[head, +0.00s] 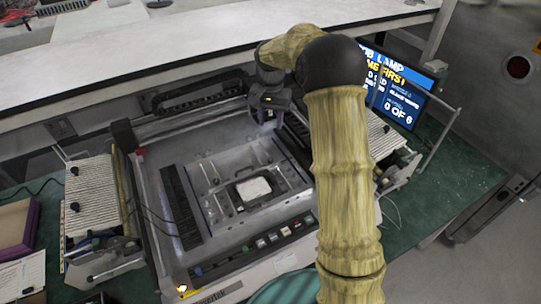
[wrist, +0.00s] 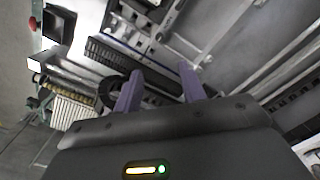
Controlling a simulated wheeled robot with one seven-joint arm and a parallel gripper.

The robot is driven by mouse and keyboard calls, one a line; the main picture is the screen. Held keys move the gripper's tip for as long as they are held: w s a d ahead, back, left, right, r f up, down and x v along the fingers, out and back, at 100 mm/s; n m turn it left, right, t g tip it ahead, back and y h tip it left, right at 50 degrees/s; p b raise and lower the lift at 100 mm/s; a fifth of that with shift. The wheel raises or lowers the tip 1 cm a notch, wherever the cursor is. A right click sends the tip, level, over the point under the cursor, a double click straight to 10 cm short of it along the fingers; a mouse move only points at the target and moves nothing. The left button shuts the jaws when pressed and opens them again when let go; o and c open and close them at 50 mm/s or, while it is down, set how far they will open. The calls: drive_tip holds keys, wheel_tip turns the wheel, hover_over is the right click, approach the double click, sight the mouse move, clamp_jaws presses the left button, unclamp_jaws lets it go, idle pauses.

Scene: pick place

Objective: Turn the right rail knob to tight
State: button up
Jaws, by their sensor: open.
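A grey machine bed (head: 150,215) fills the middle of the head view, with a dark slotted rail (head: 180,205) on its left side. The right side of the bed is partly hidden by my arm. My gripper (head: 268,118) hangs over the back right part of the bed. In the wrist view its two purple fingers (wrist: 159,72) are apart with nothing held between them. A round black ring-like part (wrist: 108,92) shows beside the left finger; I cannot tell whether it is the right rail knob. No contact is clear.
A framed fixture with a pale panel (head: 253,188) lies in the bed, behind a row of buttons (head: 265,242). Ribbed trays stand at left (head: 92,190) and right. A lit screen (head: 397,88) stands behind my arm. A white shelf (head: 130,60) runs along the back.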

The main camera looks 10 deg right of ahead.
sight(270, 159)
wheel_tip(270, 159, down, 16)
drive_tip(key=p, duration=0.4)
drive_tip(key=shift+f, duration=0.15)
drive_tip(key=shift+c, duration=0.2)
clamp_jaws()
